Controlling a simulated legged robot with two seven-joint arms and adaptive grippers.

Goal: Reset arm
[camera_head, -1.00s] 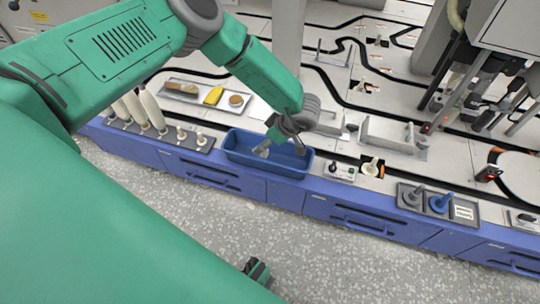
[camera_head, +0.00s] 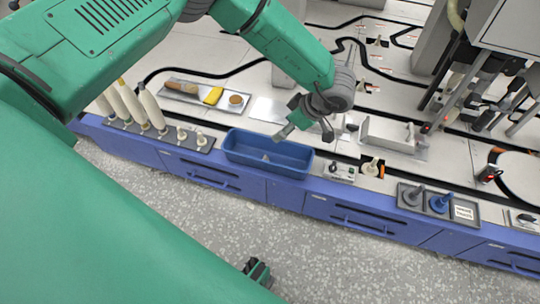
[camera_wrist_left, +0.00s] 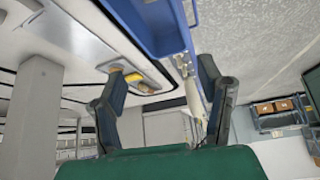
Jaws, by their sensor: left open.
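My left gripper (camera_head: 305,131) is open and empty, above the back right part of the blue bin (camera_head: 240,158) in the head view. Its fingers stand wide apart in the left wrist view (camera_wrist_left: 163,105), with nothing held between them. The blue bin also shows at the top of the wrist view (camera_wrist_left: 143,22). A small pale object (camera_head: 265,157) lies in the bin; it is too small to identify.
Several white bobbins (camera_head: 150,106) stand on a grey holder left of the bin. A tray (camera_head: 182,96) with a yellow item lies behind it. A small switch box (camera_head: 340,171) is right of the bin. A grey holder with a blue piece (camera_head: 440,203) sits farther right.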

